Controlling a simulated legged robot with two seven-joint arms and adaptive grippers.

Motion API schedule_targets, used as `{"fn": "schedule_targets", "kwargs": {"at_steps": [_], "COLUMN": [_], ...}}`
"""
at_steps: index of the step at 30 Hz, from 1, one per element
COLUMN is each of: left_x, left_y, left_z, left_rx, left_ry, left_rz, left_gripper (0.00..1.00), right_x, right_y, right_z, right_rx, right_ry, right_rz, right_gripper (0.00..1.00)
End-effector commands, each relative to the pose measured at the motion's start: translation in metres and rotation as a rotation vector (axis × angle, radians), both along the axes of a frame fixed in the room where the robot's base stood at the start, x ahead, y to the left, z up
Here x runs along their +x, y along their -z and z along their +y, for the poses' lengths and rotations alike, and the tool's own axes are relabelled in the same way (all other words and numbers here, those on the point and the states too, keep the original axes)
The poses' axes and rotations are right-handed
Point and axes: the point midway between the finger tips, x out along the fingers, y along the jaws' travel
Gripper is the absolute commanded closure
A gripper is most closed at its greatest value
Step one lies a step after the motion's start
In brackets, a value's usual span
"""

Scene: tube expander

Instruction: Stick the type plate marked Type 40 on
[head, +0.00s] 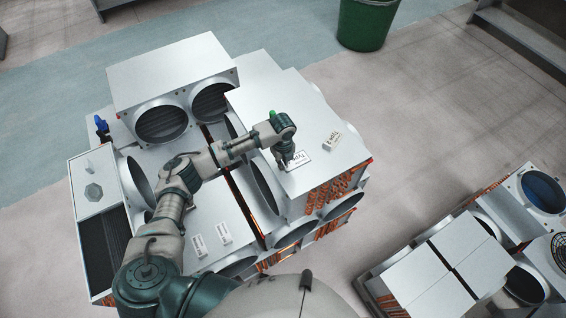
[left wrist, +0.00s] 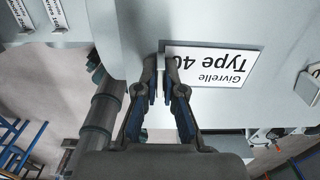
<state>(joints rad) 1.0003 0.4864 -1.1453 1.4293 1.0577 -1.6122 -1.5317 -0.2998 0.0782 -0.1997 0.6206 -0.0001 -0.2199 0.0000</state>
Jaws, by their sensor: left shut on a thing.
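The white type plate marked "Givrelle Type 40" (left wrist: 213,66) shows upside down in the left wrist view, lying flat against or just over a grey metal face. In the head view the plate (head: 299,160) is at the front left of the raised box top (head: 290,105). My left gripper (head: 285,163) is at the plate's edge, its fingers (left wrist: 161,92) closed on that edge. I cannot tell whether the plate touches the face. My right gripper is not in view.
A small light block (head: 332,141) with a "Type" label stands on the same box top. Two labels (head: 198,245) (head: 223,233) are on the lower face at left. Round duct openings (head: 268,183) surround the box. A green bin (head: 366,22) stands on the floor.

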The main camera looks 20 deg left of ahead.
Motion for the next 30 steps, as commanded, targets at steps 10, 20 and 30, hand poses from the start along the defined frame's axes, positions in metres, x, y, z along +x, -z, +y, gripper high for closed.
{"fn": "schedule_targets", "kwargs": {"at_steps": [10,20,30], "left_x": [0.000,0.001,0.001], "left_y": [0.001,-0.013,-0.086], "left_z": [0.001,0.001,0.002], "left_rx": [0.002,0.001,0.001], "left_ry": [-0.001,0.000,0.000], "left_rz": [0.002,-0.002,-0.002], "left_gripper": [0.64,0.64,0.64], "right_x": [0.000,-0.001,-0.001], "right_y": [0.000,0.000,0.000], "right_z": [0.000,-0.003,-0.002], "right_rx": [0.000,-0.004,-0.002], "right_ry": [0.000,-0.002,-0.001], "right_rz": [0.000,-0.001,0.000], "right_gripper": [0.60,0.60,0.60]}}
